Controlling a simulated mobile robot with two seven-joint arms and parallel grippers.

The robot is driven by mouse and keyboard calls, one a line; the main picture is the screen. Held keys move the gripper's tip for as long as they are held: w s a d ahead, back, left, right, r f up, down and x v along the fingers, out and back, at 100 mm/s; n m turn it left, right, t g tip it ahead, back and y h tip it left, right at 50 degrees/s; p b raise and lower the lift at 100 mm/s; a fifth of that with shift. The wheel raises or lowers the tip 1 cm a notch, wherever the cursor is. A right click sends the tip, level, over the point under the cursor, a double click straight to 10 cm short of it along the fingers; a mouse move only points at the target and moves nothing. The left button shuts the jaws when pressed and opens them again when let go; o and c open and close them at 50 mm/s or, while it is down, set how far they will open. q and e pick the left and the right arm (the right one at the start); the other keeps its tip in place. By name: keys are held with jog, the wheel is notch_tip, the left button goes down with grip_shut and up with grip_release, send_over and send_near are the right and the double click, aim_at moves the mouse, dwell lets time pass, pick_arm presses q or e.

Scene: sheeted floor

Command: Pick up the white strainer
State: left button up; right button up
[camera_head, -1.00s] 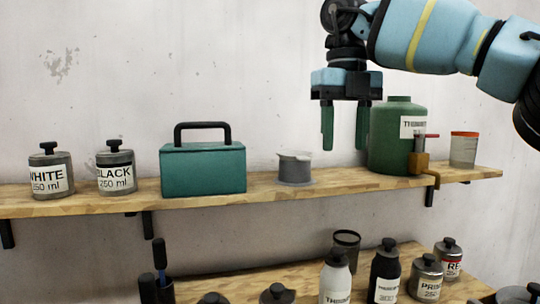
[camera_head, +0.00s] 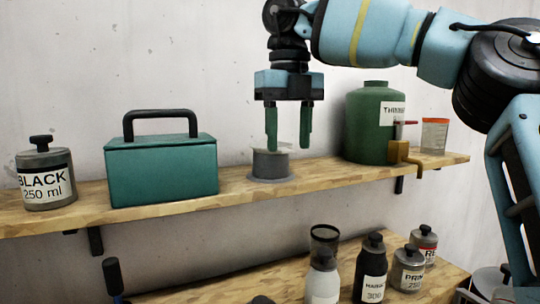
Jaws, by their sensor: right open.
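The white strainer (camera_head: 283,150) appears as a pale, thin rim on top of a short grey round holder (camera_head: 270,167) on the upper wooden shelf. Its rim is partly hidden by the fingers, and its pale colour blends with the wall. My right gripper (camera_head: 288,146) points straight down, open, with nothing between its two green fingers. Its fingertips are at about the height of the strainer's rim in the picture. The left finger overlaps the holder's top, and the right finger is to its right. I cannot tell whether they touch the strainer. My left gripper is not in view.
On the upper shelf (camera_head: 235,202), a teal toolbox (camera_head: 162,170) stands left of the holder, with a BLACK jar (camera_head: 46,178) farther left. A green thinner container (camera_head: 373,135) with a tap and an orange-rimmed cup (camera_head: 434,136) stand right. Several bottles and jars fill the lower shelf.

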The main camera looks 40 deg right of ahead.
aim_at(285, 150)
jog(key=shift+f, duration=0.1)
jog(key=f, duration=0.2)
jog(key=f+p, duration=0.1)
jog(key=f, duration=0.1)
jog(key=shift+w+a, duration=0.15)
jog(key=shift+w, duration=0.05)
jog(key=shift+f, duration=0.4)
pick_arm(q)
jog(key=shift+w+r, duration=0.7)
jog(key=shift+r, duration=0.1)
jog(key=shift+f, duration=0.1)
pick_arm(e)
jog(key=c, duration=0.8)
